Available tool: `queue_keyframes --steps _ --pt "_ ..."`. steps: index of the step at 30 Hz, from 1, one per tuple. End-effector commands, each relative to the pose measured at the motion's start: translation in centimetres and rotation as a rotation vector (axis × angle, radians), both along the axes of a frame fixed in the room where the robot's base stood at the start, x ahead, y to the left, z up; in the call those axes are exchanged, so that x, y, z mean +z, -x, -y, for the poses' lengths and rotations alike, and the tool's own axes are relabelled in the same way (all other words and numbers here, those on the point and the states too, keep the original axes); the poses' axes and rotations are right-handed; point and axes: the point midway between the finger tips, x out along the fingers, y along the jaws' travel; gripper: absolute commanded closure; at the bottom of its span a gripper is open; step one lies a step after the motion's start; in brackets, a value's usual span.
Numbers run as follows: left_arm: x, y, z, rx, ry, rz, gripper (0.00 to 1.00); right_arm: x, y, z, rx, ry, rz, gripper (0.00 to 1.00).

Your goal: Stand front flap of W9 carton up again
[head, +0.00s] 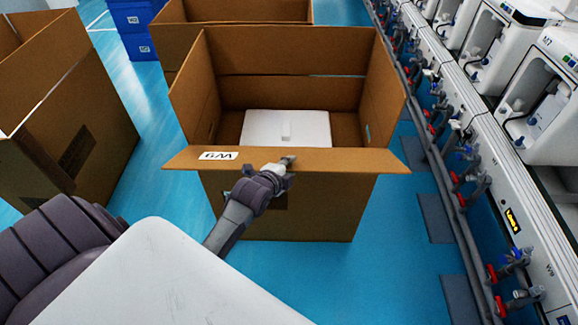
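The W9 carton (325,215) is a brown open-top box in the middle of the head view. Its front flap (345,159) is folded outward and lies about level towards me, with a white label that reads W9 upside down. The other flaps stand up. My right gripper is out of view.
Another open carton (75,125) stands to the left and one (230,12) stands behind. Blue crates (133,20) are at the back left. A test line (510,190) with pipes, red valves and white units runs along the right.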

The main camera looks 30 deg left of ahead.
Motion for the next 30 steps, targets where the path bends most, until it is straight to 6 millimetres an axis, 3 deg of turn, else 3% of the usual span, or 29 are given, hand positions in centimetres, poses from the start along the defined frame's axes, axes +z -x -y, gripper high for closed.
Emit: queue_keyframes --steps 7,13,25,30 --pt "0.0 0.0 0.0 0.0 0.0 0.0 0.68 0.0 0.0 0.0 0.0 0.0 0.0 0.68" --pt "0.0 0.0 0.0 0.0 0.0 0.0 1.0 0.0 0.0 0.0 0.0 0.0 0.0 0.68" --pt "0.0 0.0 0.0 0.0 0.0 -0.002 1.0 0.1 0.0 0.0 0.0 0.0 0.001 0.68" --pt "0.7 -0.3 -0.2 0.0 0.01 -0.019 1.0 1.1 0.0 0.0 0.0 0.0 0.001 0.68"
